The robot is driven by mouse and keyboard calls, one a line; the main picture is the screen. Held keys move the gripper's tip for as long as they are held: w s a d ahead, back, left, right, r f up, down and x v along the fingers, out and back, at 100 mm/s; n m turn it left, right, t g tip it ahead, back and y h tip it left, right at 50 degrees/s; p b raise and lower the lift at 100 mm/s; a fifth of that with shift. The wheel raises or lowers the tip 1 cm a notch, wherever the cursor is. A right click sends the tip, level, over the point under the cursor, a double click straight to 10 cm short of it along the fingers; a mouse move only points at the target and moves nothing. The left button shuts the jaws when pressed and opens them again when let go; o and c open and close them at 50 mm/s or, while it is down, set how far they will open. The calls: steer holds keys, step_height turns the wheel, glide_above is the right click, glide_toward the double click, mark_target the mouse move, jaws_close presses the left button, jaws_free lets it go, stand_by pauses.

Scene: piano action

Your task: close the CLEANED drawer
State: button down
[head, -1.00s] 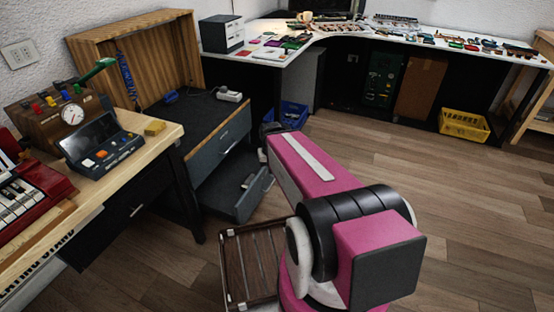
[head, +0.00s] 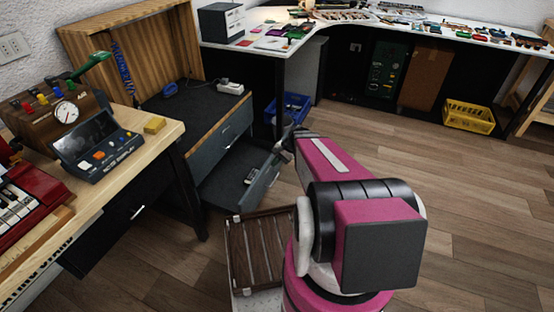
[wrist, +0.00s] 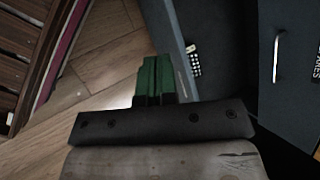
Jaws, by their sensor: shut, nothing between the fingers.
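The lower drawer (head: 262,187) of the dark grey cabinet stands open; I cannot read its label, so I cannot confirm that it is the CLEANED one. In the wrist view its front panel (wrist: 168,35) rises just beyond my green fingertips (wrist: 154,62). A small keypad-like item (wrist: 194,60) lies inside it. My gripper (head: 284,148) is shut and empty, at the far end of the drawer front in the head view. I cannot tell whether it touches the panel. The upper drawer (head: 222,147) is closed, with a handle (wrist: 277,58) and a partly readable label ending in "AMES".
A slatted dark wooden piece (head: 262,250) stands on the floor in front of the drawer. A blue crate (head: 292,107) is behind my gripper. A wooden workbench (head: 150,150) is at left. The plank floor at right is open up to a yellow crate (head: 468,116).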

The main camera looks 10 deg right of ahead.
steer(key=w+d+f+m+t+y, duration=0.3)
steer(key=w+d+f+m+y, duration=0.3)
steer(key=w+f, duration=0.25)
steer(key=m+t+y, duration=0.1)
steer(key=m+t, duration=0.7)
steer(key=m, duration=0.3)
glide_toward(273, 157)
steer(key=x, duration=0.7)
steer(key=shift+w+a+r, duration=0.1)
steer(key=shift+a+r, duration=0.15)
steer(key=shift+a, duration=0.1)
steer(key=x, duration=2.1)
steer(key=shift+w+a, duration=0.15)
steer(key=shift+a, duration=0.1)
steer(key=shift+r, duration=0.1)
